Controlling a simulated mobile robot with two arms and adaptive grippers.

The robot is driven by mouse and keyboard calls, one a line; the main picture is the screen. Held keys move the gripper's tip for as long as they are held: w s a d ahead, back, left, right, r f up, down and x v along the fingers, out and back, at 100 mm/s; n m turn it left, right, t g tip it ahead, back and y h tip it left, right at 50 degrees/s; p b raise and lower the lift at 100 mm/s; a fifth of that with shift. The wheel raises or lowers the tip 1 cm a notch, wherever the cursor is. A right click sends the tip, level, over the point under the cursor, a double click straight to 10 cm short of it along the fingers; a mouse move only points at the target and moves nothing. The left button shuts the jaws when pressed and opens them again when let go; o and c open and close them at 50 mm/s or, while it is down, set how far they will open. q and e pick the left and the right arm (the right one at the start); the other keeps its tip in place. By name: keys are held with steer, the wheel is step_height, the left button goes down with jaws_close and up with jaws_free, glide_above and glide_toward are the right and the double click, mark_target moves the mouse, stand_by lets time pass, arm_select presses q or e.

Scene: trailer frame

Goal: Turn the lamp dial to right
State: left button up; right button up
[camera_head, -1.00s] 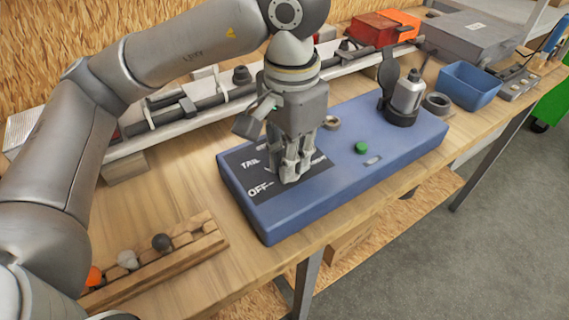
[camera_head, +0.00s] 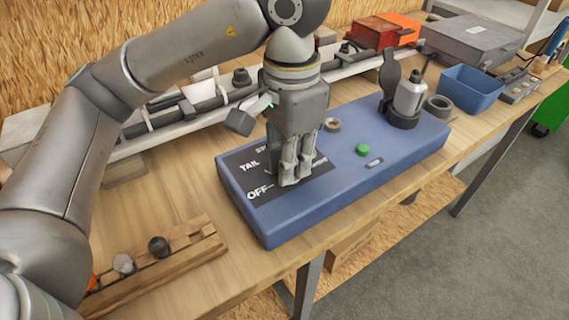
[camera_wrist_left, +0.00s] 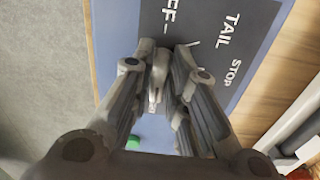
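The blue lamp panel (camera_head: 350,200) lies on the workbench, with a dark label plate reading OFF, TAIL and a partly covered STOP. The lamp dial (camera_wrist_left: 158,72) is a pale grey knob in the left wrist view, between my left gripper's fingers. In the head view the fingers hide it. My left gripper (camera_head: 294,178) points down onto the label plate. In the left wrist view its fingers (camera_wrist_left: 158,62) are closed in on both sides of the knob and seem to touch it. The dial's exact pointing direction is hard to tell. My right gripper is not in view.
On the panel are a green button (camera_head: 362,150), a small rocker switch (camera_head: 375,162) and a bottle (camera_head: 409,95) in a holder. A blue bin (camera_head: 470,90) stands at the right. A wooden rack (camera_head: 155,270) with balls lies at front left.

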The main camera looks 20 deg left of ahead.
arm_select(q)
steer(key=o, duration=0.4)
steer(key=shift+r, duration=0.15)
steer(key=shift+r+p, duration=0.5)
steer(key=shift+p, duration=0.05)
step_height(320, 180, up, 3)
steer(key=shift+f+p, duration=0.1)
steer(key=shift+p, duration=0.95)
steer(key=shift+r+p, duration=0.75)
steer(key=shift+r, duration=0.3)
steer(key=shift+f, duration=0.1)
